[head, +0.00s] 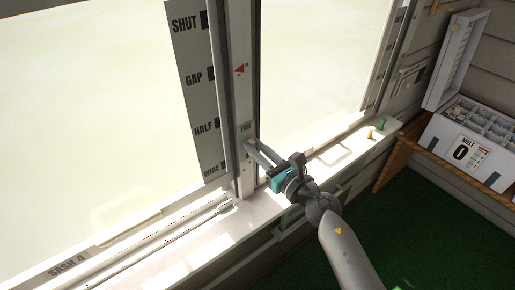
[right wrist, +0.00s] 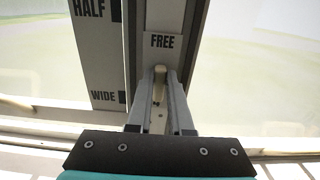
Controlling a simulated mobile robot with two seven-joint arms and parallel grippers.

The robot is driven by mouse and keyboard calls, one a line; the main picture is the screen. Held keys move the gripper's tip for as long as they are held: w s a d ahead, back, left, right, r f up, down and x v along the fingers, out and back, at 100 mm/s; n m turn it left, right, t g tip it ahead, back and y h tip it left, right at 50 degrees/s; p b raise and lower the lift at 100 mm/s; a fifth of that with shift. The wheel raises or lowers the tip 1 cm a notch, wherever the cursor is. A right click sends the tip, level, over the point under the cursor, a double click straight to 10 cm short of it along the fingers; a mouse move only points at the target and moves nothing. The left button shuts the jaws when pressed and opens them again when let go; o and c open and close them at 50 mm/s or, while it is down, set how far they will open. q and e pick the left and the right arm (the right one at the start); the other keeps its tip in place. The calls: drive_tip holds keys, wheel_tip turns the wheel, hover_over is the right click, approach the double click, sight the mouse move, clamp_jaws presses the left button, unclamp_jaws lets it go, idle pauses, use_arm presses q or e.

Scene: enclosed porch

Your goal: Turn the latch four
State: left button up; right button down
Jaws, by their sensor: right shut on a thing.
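The latch (right wrist: 159,86) is a small cream handle on the grey window post, just below the FREE label (right wrist: 162,41). My right gripper (right wrist: 160,76) is shut on the latch, with one finger on each side of it. In the head view my right gripper (head: 250,147) reaches in from the lower right to the post (head: 240,100). The fingers hide most of the latch there. The SASH 4 label (head: 68,264) is on the lower left window rail. My left gripper is in neither view.
A scale board (head: 196,100) marked SHUT, GAP, HALF and WIDE stands left of the post, with a red arrow (head: 240,69) on the post. The sill (head: 345,150) holds small green and tan pegs. An open white case (head: 470,140) marked MELT 0 sits at right.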

drive_tip(key=shift+m, duration=0.4)
drive_tip(key=shift+w+d+f+m+p, duration=0.15)
drive_tip(key=shift+m+p, duration=0.55)
drive_tip(key=shift+m, duration=2.15)
drive_tip(key=shift+w+d+f+m+p, duration=0.2)
drive_tip(key=shift+m+p, duration=0.45)
drive_tip(key=shift+m, duration=2.15)
drive_tip(key=shift+d+f+m+p, duration=0.25)
drive_tip(key=shift+m+p, duration=0.45)
drive_tip(key=shift+m, duration=2.15)
drive_tip(key=shift+a, duration=0.1)
drive_tip(key=c, duration=0.8)
unclamp_jaws()
